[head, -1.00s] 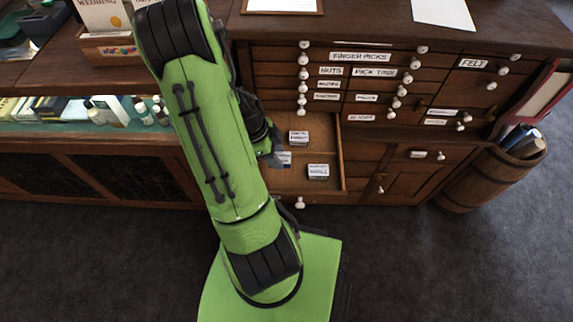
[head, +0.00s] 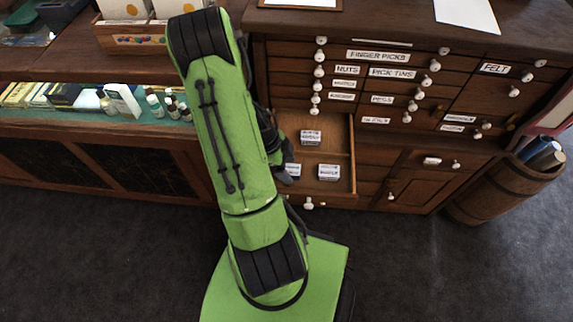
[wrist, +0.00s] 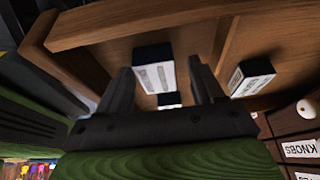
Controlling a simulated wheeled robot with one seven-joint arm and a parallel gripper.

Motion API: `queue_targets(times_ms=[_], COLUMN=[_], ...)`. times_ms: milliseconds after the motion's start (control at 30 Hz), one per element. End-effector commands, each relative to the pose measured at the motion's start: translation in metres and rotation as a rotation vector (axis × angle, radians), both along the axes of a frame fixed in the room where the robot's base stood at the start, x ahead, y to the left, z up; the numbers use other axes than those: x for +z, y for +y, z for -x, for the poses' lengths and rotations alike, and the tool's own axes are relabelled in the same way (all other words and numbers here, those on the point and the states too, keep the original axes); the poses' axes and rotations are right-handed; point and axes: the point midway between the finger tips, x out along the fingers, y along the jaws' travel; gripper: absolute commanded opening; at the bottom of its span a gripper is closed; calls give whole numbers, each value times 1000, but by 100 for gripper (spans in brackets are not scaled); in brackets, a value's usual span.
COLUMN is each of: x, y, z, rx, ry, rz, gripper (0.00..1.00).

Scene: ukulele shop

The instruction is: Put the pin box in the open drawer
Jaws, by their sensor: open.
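The open drawer (head: 353,172) sticks out low from the cabinet, and a divider splits it into a back and a front part. A small white-labelled box (head: 292,169), likely the pin box, sits in the front part, partly hidden by my gripper (head: 284,172). In the wrist view a box's white label (wrist: 168,100) shows low between the fingertips. My gripper (wrist: 165,85) is open, its fingers at the drawer. The box labels are too small to read.
Another box (head: 328,172) stands to the right in the front part, and one (head: 311,137) in the back part. The cabinet (head: 400,85) with labelled drawers rises behind. A glass-fronted counter (head: 60,115) is on the left, a barrel (head: 510,190) on the right.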

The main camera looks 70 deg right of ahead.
Motion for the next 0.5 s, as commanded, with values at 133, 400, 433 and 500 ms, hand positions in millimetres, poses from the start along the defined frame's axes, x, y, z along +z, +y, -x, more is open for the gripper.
queue_targets(times_ms=[133,400,433,500], x=[1,56,64,81], y=[0,3,4,6], z=[0,-21,-24,-31], rx=[0,3,3,2], ry=[0,-3,-4,-3], rz=[0,6,7,5], gripper=[67,67,67,67])
